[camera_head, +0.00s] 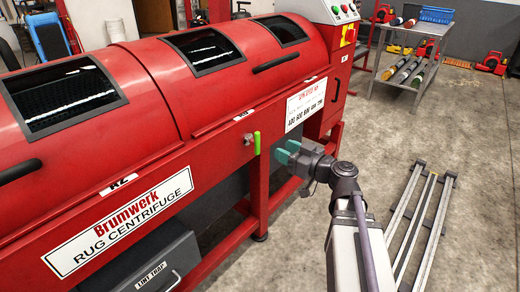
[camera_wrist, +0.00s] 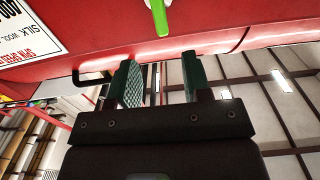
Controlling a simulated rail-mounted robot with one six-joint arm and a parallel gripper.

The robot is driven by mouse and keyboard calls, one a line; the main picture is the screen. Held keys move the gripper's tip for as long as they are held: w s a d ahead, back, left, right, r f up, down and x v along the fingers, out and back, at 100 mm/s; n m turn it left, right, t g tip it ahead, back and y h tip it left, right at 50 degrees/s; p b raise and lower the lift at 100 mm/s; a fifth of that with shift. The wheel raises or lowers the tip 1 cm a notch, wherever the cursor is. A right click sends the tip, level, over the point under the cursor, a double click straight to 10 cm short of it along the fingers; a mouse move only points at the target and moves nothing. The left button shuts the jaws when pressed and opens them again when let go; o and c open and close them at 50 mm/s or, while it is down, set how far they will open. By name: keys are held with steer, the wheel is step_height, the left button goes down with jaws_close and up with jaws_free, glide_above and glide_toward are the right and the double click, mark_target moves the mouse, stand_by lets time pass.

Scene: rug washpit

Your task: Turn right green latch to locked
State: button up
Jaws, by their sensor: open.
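One green latch (camera_head: 257,143) shows on the red front of the rug centrifuge (camera_head: 150,150), to the right of the Brumwerk sign. Its handle stands about upright. It also shows in the wrist view, as the green latch handle (camera_wrist: 159,18) at the top, in line with the gap between my fingers. My gripper (camera_head: 287,151) is just right of the latch in the head view, apart from it. Its two green fingers are open with nothing between them, also in the wrist view (camera_wrist: 159,62).
A white spin-speed sign (camera_head: 306,103) is right of the latch. Black handles (camera_head: 276,63) sit on the lids. A metal cart (camera_head: 410,70) stands at the back right. Metal rails (camera_head: 420,215) lie on the floor at the right. The lint trap box (camera_head: 150,265) is below the machine.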

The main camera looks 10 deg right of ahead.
mark_target(259, 139)
steer(key=x, duration=1.1)
jaws_close()
